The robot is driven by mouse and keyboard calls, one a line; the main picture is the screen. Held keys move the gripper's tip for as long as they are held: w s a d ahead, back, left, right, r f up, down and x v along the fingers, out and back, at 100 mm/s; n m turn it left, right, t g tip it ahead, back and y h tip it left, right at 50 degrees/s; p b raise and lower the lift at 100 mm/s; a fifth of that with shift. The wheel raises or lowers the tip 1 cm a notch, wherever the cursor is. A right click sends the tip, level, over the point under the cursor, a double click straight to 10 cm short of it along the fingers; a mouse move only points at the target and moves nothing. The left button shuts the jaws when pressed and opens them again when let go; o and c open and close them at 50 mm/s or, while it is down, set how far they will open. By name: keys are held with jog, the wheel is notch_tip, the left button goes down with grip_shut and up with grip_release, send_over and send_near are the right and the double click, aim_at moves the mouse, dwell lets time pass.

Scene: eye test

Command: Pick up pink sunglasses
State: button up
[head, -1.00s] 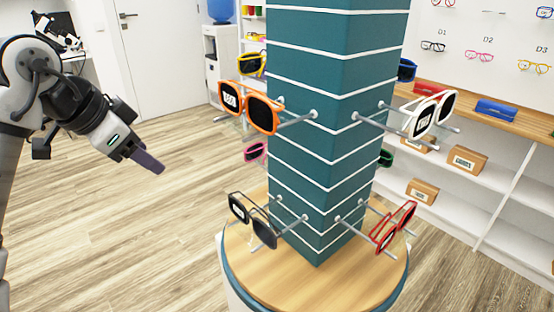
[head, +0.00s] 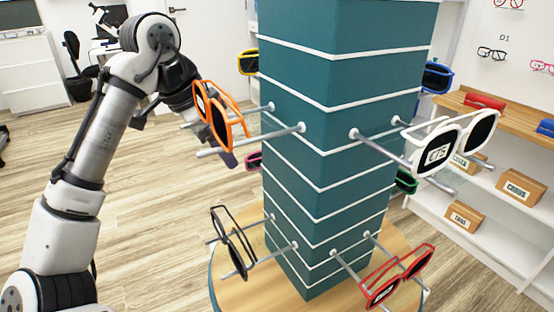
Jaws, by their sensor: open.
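The pink sunglasses (head: 254,161) hang low on the far left side of the teal display column (head: 330,130). Only a small part of their frame shows; the column's edge and my gripper hide the rest. My gripper (head: 229,158) is just left of them in the picture, its fingers pointing down and to the right. It is open, and nothing shows between its fingers. The orange sunglasses on the near rack cover part of it. I cannot tell how far apart in depth the gripper and the pink sunglasses are.
Orange sunglasses (head: 218,122) on metal pegs stand in front of my gripper. Yellow (head: 247,62), black (head: 231,248), white (head: 452,143), red (head: 398,278), blue (head: 436,77) and green (head: 405,181) pairs surround the column. Open floor lies left.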

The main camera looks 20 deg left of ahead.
jog(key=w+d+f, duration=0.1)
jog(key=w, duration=0.1)
jog(key=w+d+f+b, duration=0.1)
jog(key=d+f, duration=0.1)
jog(key=w+d+f, duration=0.1)
jog(key=w, duration=0.1)
jog(key=shift+w+d+f, duration=0.15)
jog(key=shift+w+f, duration=0.2)
jog(key=c, duration=1)
